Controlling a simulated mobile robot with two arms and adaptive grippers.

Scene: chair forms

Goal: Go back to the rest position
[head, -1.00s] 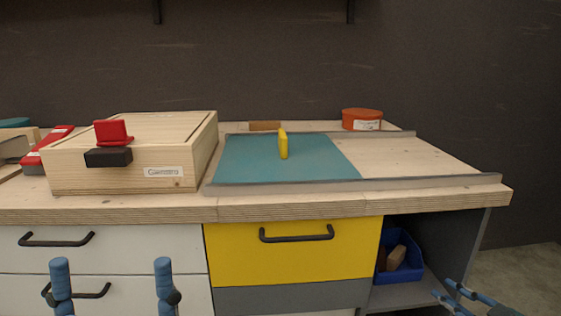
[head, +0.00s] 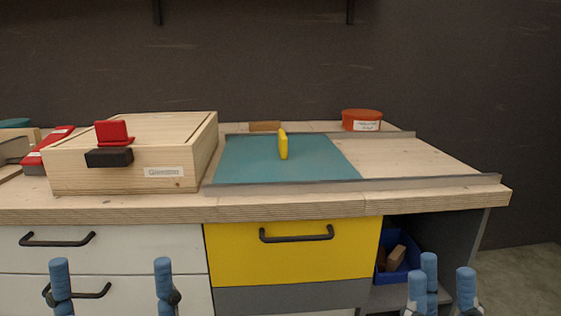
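My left gripper (head: 112,286) is at the lower left of the head view, in front of the white drawers. Its blue fingertips point up and stand wide apart, with nothing between them. My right gripper (head: 442,284) is at the lower right, in front of the open shelf space. Its blue fingertips also point up, with a gap and nothing held between them. Both grippers are below the level of the bench top, and only their finger ends show.
The wooden bench (head: 420,202) holds a wooden box (head: 75,172) with a red-and-black latch, a teal mat (head: 240,160) with a yellow piece (head: 283,145), and an orange tin (head: 361,117). Below are a yellow drawer (head: 290,264) and a blue bin (head: 413,255).

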